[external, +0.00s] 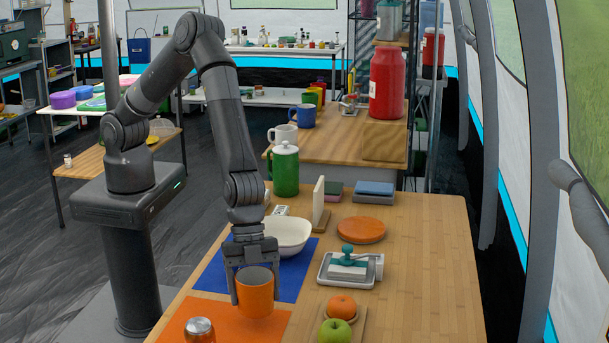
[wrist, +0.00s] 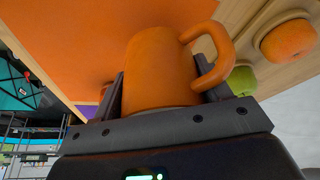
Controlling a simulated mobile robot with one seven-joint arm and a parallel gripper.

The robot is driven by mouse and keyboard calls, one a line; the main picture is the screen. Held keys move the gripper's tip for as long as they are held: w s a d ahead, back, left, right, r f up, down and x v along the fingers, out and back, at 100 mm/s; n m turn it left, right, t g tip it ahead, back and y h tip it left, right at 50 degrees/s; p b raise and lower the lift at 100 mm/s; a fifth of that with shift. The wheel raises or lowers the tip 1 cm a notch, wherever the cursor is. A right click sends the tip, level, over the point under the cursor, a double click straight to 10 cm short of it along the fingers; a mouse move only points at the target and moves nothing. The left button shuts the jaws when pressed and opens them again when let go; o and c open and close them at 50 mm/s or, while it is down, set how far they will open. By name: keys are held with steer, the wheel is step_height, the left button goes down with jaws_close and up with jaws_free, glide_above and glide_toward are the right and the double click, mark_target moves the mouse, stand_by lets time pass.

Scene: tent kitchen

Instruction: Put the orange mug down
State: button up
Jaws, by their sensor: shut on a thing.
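The orange mug (external: 255,292) is upright between the fingers of my gripper (external: 256,284) in the external view. My gripper is shut on the mug's body. The mug is over the far edge of an orange mat (external: 238,316), near a blue mat (external: 290,283). I cannot tell for sure whether its base touches the mat. In the wrist view the mug (wrist: 158,70) sits between the fingers of my gripper (wrist: 160,95), with its handle on the right and the orange mat (wrist: 70,40) beyond.
A white bowl (external: 288,233) stands on the blue mat behind the mug. A metal-topped jar (external: 200,330) is at the front left. A green apple (external: 335,332), an orange fruit (external: 341,306) and a butter dish (external: 349,268) are to the right. The table's right side (external: 430,270) is clear.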

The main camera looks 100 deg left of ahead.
steer(key=shift+f, duration=1.7)
steer(key=shift+f, duration=0.15)
steer(key=o, duration=1)
